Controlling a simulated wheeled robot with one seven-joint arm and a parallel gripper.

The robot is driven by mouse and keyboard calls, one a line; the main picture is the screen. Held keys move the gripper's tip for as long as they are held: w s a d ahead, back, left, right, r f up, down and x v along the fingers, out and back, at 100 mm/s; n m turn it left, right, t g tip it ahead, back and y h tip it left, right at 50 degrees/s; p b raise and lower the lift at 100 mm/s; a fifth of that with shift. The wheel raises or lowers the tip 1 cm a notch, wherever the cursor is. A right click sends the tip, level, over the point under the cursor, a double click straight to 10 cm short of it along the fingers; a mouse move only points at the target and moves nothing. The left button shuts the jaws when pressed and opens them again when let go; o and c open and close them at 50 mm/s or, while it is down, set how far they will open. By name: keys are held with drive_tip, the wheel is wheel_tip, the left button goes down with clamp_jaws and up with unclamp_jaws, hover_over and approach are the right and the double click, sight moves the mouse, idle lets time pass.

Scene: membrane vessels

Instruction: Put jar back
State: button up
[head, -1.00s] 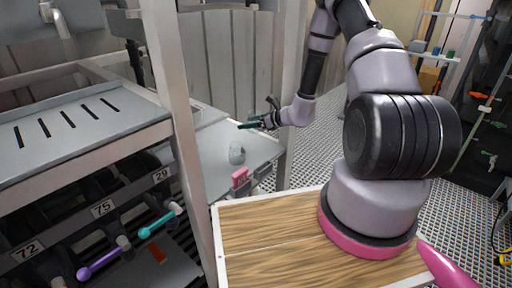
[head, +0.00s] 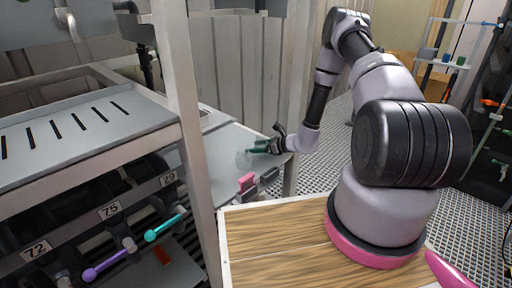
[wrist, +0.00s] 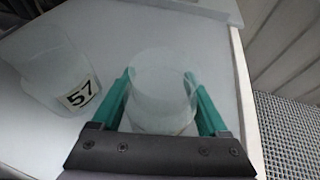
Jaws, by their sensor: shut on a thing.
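My gripper (wrist: 161,80) has green fingers and is shut on a clear, frosted jar (wrist: 160,100), one finger on each side. In the wrist view the held jar is low over or on the pale counter; I cannot tell if its base touches. A second clear jar (wrist: 48,68) with a black "57" label is close by on the left, apart from the gripper. In the head view my gripper (head: 258,148) is low at the counter, beside a faint clear jar (head: 243,159). The two jars are hard to tell apart there.
The grey counter (head: 222,178) has a pink block (head: 247,181) at its front edge. A white post (head: 187,120) stands at its left. A rack with numbered slots (head: 109,211) and coloured handles is at the left. A corrugated wall (head: 238,60) is behind.

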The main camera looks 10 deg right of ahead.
drive_tip(key=o, duration=1.4)
drive_tip(key=shift+f, duration=0.1)
